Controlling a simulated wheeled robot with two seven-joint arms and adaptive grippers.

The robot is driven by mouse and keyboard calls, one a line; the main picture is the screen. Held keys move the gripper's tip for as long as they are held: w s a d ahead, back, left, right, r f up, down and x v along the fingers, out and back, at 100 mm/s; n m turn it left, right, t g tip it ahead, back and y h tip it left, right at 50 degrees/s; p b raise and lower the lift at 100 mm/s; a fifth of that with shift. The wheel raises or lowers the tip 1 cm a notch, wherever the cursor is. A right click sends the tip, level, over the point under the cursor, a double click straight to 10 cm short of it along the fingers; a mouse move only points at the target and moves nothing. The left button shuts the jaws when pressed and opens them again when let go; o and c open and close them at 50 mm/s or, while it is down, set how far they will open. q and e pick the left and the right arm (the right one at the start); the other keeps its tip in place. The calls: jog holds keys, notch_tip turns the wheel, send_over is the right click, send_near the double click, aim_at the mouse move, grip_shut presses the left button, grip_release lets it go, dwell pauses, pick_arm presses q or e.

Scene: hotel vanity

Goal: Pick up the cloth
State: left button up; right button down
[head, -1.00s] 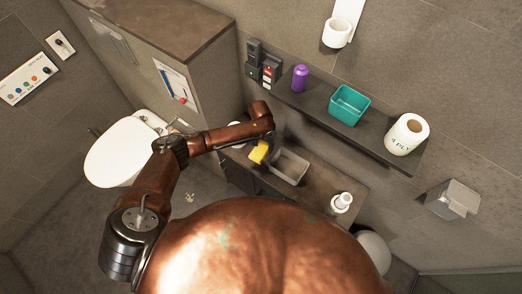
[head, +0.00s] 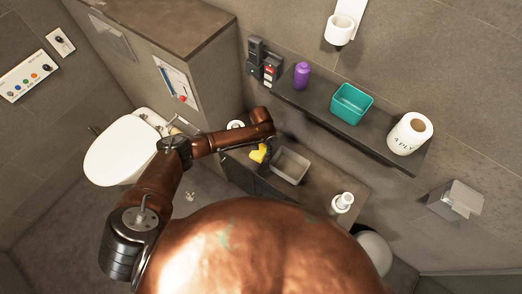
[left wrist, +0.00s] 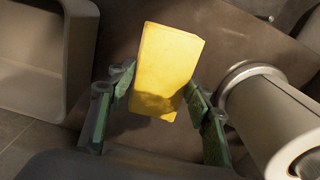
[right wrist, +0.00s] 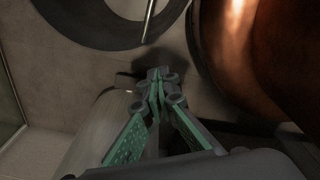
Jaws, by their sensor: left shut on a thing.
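The yellow cloth (head: 257,154) looks like a folded block. It hangs at my left gripper (head: 268,143), over the lower counter (head: 318,192) beside the grey tray. In the left wrist view the cloth (left wrist: 168,62) sits between the green fingers of my left gripper (left wrist: 160,92), which is shut on it. The arm hides part of the cloth in the head view. My right gripper (right wrist: 158,78) shows only in the right wrist view, with its fingertips together and nothing seen between them.
A grey tray (head: 303,176) lies right of the cloth. A white roll (head: 235,125) stands left of it and a white bottle (head: 343,201) at the counter's right. The shelf above holds a purple bottle (head: 302,75), a teal bin (head: 349,118) and a paper roll (head: 409,134).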

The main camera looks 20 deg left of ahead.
pick_arm(q)
jog(key=c, duration=0.4)
jog(key=shift+r, duration=0.1)
jog(key=shift+r, duration=0.65)
jog(key=s+r+p, duration=0.1)
jog(key=s+r, duration=0.2)
jog(key=s, duration=0.1)
jog(key=s+d+r+p, duration=0.1)
jog(key=s+r+p, duration=0.1)
jog(key=s+r, duration=0.2)
jog(key=s+d+r+p, duration=0.1)
jog(key=s+r, duration=0.3)
jog(key=s, duration=0.2)
jog(key=shift+r+p, duration=0.25)
jog(key=shift+p, duration=0.1)
